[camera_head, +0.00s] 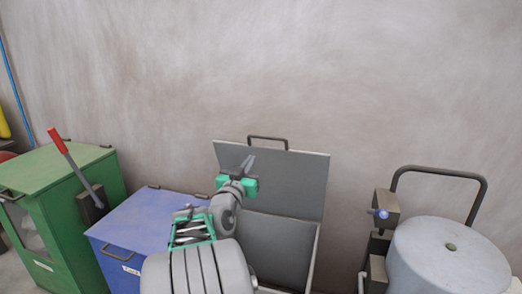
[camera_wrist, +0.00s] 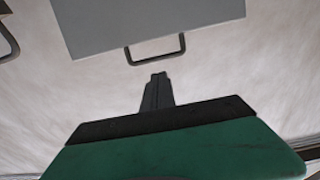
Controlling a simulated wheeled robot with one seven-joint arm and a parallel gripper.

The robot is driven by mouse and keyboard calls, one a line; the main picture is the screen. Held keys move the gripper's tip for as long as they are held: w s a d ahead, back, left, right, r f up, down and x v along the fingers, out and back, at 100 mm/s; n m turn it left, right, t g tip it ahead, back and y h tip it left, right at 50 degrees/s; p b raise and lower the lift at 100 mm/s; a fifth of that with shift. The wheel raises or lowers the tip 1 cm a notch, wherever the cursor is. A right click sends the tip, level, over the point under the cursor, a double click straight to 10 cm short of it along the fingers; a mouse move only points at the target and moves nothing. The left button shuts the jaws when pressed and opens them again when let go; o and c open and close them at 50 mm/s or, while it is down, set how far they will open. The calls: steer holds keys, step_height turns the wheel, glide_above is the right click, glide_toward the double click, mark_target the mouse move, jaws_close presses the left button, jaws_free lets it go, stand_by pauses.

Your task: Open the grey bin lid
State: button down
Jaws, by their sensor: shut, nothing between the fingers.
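The grey bin lid (camera_head: 305,182) stands raised, close to upright, against the wall in the head view. Its dark handle (camera_head: 268,139) is at the top edge. The grey bin (camera_head: 285,243) below it is open, with part of its inside showing. My gripper (camera_head: 250,160) is in front of the lid, a little below the handle in the picture. In the wrist view the shut fingertips (camera_wrist: 158,76) are apart from the handle (camera_wrist: 155,50), with the lid (camera_wrist: 150,18) beyond. Nothing is between the fingers. My arm hides the bin's left part.
A blue bin (camera_head: 140,232) with a closed lid stands just left of the grey bin. A green bin (camera_head: 60,190) and a red-handled lever (camera_head: 72,160) are further left. A grey drum (camera_head: 450,262) and a trolley frame (camera_head: 440,172) stand at the right.

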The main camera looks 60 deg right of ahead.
mark_target(264, 138)
steer(key=p+x, duration=0.1)
steer(key=x, duration=1.1)
steer(key=shift+d+p, duration=0.1)
steer(key=shift+p, duration=0.25)
steer(key=shift+w, duration=0.1)
